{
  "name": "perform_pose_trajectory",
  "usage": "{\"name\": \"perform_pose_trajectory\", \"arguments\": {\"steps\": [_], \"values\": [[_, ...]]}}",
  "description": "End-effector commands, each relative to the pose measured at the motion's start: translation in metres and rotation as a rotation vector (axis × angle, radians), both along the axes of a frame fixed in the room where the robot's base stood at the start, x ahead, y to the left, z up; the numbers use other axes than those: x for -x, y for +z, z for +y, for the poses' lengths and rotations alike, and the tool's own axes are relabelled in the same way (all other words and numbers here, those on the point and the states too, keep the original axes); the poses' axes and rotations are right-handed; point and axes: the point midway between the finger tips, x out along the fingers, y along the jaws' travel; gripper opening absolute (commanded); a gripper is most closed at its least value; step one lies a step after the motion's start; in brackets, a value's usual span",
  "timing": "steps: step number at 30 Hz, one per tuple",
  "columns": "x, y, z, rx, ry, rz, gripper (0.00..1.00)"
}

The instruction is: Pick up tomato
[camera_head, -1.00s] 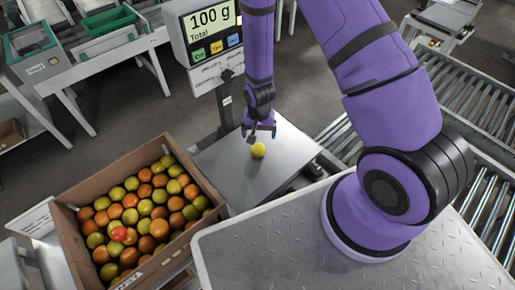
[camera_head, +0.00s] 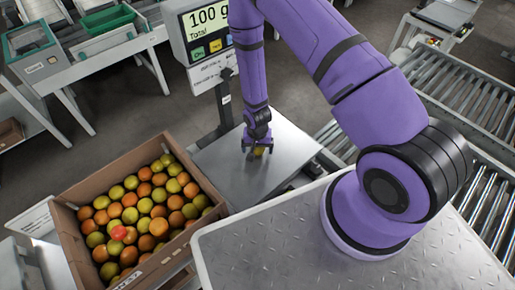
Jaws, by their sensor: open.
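A yellow tomato (camera_head: 259,151) rests on the flat metal plate of the scale (camera_head: 235,178). My gripper (camera_head: 257,149) is down over it, pointing at the plate, with its open fingers on either side of the tomato. The gripper hides much of the tomato, and I cannot tell whether the fingers touch it. The scale display (camera_head: 209,17) reads 100 g.
A cardboard box (camera_head: 208,183) full of red, orange and yellow-green tomatoes stands left of the scale. Roller conveyors (camera_head: 465,95) run at the right. A table with a green tray (camera_head: 108,20) is at the back left. The plate around the tomato is clear.

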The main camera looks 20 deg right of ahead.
Motion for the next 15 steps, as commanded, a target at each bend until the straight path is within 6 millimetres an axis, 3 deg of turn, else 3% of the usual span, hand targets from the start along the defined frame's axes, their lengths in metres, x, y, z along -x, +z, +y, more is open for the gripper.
{"name": "perform_pose_trajectory", "arguments": {"steps": [4,11,12,15], "values": [[0.0004,-0.0102,-0.0001,0.000,0.000,0.001,0.92],[0.0002,-0.0112,0.0000,0.000,0.000,0.000,0.92],[0.0002,-0.0112,0.0000,0.000,0.000,0.000,0.90],[0.0001,-0.0111,0.0000,0.000,0.000,0.000,0.67]]}}
